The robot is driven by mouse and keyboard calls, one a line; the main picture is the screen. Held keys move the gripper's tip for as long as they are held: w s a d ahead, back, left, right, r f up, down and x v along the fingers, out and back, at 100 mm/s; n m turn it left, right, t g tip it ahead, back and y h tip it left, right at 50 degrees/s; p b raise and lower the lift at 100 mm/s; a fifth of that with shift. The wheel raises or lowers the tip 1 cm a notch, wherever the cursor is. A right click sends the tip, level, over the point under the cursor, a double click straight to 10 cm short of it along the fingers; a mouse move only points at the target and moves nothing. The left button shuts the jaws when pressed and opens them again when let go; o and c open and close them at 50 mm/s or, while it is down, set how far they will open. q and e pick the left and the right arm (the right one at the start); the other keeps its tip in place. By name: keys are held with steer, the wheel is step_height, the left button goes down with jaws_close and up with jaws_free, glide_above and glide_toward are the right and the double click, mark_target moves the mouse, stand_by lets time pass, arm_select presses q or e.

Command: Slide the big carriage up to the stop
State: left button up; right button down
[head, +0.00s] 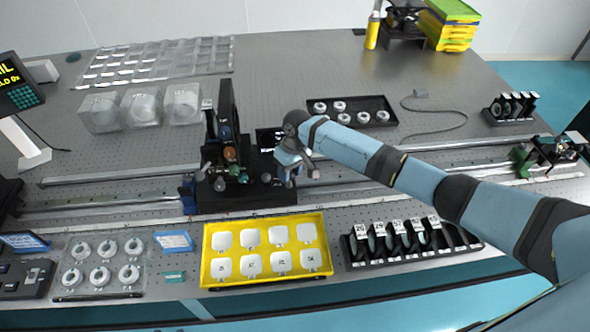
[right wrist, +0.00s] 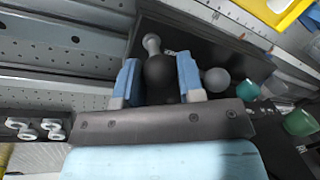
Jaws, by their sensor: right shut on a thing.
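The big carriage (head: 247,200) is a black block with a tall dark upright plate and several knobs, sitting across the metal rails left of the middle in the head view. A blue block (head: 188,194) is close against its left end; I cannot tell whether they touch or whether this is the stop. My right gripper (head: 291,168) is at the carriage's right end. In the right wrist view, its light blue fingers (right wrist: 158,88) are shut on a dark round knob (right wrist: 158,68) on the black carriage top (right wrist: 215,50). My left gripper is not in view.
A yellow tray (head: 207,250) of white pieces and a black rack (head: 400,255) stand in front of the rails. A black tray (head: 350,123) lies behind. A green-ended device (head: 522,158) sits on the rails far right. The rails between are bare beneath my arm.

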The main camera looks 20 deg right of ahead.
stand_by(0.3)
steer(key=c, duration=0.8)
jaws_free()
steer(key=shift+a, duration=0.1)
steer(key=shift+o, duration=0.2)
step_height(320, 180, up, 14)
steer(key=w+d+b, duration=0.1)
steer(key=d, duration=0.1)
steer(key=shift+d+f, duration=0.2)
steer(key=shift+d, duration=0.05)
steer(key=shift+f, duration=0.1)
